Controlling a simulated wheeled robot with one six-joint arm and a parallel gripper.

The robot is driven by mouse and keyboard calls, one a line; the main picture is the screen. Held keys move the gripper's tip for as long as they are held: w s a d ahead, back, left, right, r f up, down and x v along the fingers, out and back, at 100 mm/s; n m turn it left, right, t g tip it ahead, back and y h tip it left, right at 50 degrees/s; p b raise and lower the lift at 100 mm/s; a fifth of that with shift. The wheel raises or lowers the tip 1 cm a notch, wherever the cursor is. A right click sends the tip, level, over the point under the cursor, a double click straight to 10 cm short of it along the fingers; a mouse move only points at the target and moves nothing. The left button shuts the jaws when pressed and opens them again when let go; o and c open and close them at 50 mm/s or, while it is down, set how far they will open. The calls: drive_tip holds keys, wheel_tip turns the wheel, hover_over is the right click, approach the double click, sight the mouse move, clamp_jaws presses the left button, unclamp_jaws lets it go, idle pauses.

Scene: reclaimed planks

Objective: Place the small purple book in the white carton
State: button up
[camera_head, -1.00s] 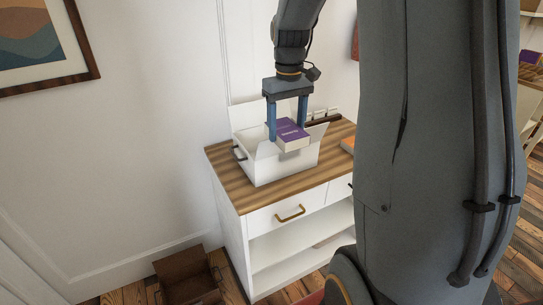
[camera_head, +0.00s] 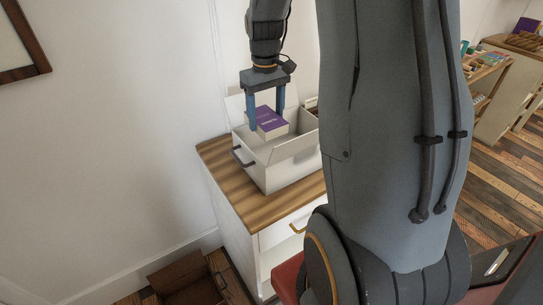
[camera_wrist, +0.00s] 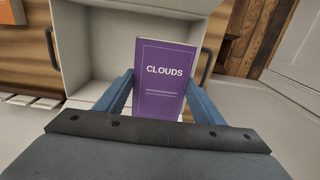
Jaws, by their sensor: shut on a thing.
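The small purple book (camera_head: 268,121), with "CLOUDS" on its cover in the wrist view (camera_wrist: 163,80), is held between the blue fingers of my gripper (camera_head: 266,122). My gripper is shut on it; the fingers also show in the wrist view (camera_wrist: 160,95). The white carton (camera_head: 290,166) stands open on the wooden cabinet top, with a dark handle on its side. The book is over the carton's opening, tilted a little. Its lower edge looks near the rim level; I cannot tell how deep it is. The carton (camera_wrist: 84,42) looks empty in the part that shows in the wrist view.
The white cabinet (camera_head: 235,225) has a striped wooden top (camera_head: 225,170), clear at the left and front of the carton. An open brown box (camera_head: 187,283) is on the floor below. A picture frame (camera_head: 22,45) hangs on the wall. Shelves stand at the far right.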

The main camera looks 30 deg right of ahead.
wheel_tip(320, 180, down, 16)
drive_tip(key=p, duration=0.3)
drive_tip(key=shift+s+p, duration=0.1)
drive_tip(key=shift+p, duration=0.2)
drive_tip(key=shift+f, duration=0.1)
drive_tip(key=shift+f, duration=0.15)
drive_tip(key=o, duration=0.9)
wheel_tip(320, 180, up, 12)
drive_tip(key=b, duration=0.3)
drive_tip(key=shift+r, duration=0.2)
